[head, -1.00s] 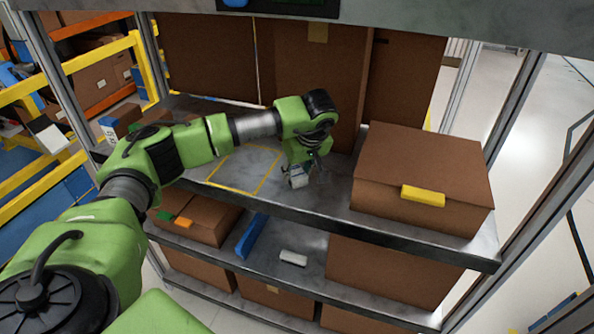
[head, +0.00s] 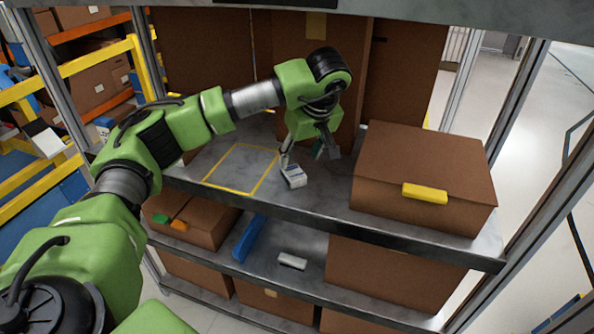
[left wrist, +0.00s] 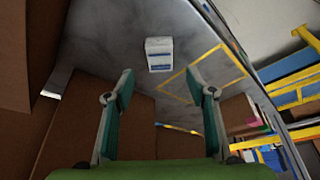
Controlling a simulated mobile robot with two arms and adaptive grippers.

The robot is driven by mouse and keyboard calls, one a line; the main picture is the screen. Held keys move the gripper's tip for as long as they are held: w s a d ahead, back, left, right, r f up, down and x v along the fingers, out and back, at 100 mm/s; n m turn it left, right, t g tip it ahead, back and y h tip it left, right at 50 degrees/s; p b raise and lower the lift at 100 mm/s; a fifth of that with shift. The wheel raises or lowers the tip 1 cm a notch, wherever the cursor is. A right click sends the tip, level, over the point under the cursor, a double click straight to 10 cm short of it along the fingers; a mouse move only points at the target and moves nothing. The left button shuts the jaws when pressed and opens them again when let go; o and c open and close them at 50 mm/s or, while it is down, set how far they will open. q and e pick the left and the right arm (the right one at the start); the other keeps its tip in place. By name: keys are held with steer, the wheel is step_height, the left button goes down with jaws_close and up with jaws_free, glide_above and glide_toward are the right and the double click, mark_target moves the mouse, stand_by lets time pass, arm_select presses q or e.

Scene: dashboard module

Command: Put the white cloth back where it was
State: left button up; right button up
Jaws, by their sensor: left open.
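A small white block-like piece with a blue marking (head: 293,176) sits on the upper shelf, just right of the yellow outlined square (head: 240,169); it may be the white cloth. It also shows in the left wrist view (left wrist: 159,54), beside the outline (left wrist: 203,75) and outside it. My left gripper (head: 309,157) is open and empty, above and behind the piece. Its two fingers spread apart in the left wrist view (left wrist: 160,84), with nothing between them. My right gripper is not in view.
A brown box (head: 425,175) with a yellow piece (head: 425,193) on its front edge stands at right on the upper shelf. Tall brown boxes (head: 322,75) stand at the back. A blue piece (head: 249,238) lies on the lower shelf. The outlined square is empty.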

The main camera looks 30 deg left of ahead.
arm_select(q)
steer(key=v, duration=0.4)
steer(key=shift+b, duration=0.3)
steer(key=shift+f, duration=0.1)
stand_by(1.0)
